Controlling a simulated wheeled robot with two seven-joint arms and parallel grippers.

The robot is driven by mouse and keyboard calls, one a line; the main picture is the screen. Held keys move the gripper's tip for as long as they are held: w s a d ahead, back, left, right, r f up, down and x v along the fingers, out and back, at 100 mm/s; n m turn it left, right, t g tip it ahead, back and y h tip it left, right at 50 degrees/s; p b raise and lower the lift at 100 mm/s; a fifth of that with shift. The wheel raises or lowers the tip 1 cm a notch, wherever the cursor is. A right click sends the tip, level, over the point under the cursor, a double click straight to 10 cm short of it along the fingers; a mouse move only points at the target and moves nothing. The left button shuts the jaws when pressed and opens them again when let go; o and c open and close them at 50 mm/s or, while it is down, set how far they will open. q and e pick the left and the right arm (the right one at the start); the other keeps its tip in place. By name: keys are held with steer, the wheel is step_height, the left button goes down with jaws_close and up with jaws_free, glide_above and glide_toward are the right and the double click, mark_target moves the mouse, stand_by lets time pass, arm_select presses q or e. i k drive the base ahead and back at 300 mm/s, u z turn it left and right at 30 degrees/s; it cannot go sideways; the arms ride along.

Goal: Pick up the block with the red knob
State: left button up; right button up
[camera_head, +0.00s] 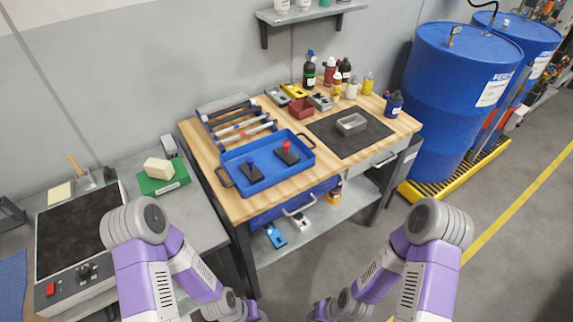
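The block with the red knob (287,152) is a dark block standing upright in the blue tray (231,161) on the wooden workbench. A similar dark block with a blue knob (250,170) stands to its left in the same tray. My two purple and grey arms come in from the bottom, left and right, and bend down below the bench's front. Their ends are low at the bottom edge of the picture, well apart from the tray. The fingers of both grippers cannot be made out.
A rack with rods (238,122) lies behind the tray. A dark mat (375,138) with a metal dish (351,124) lies to the right. A red bin (301,109) and several bottles stand at the back. Blue drums (447,95) stand right; a side table (200,218) stands left.

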mark_target(283, 152)
steer(key=k, duration=0.3)
steer(key=z, duration=1.3)
steer(key=i, duration=1.2)
steer(key=u, duration=1.15)
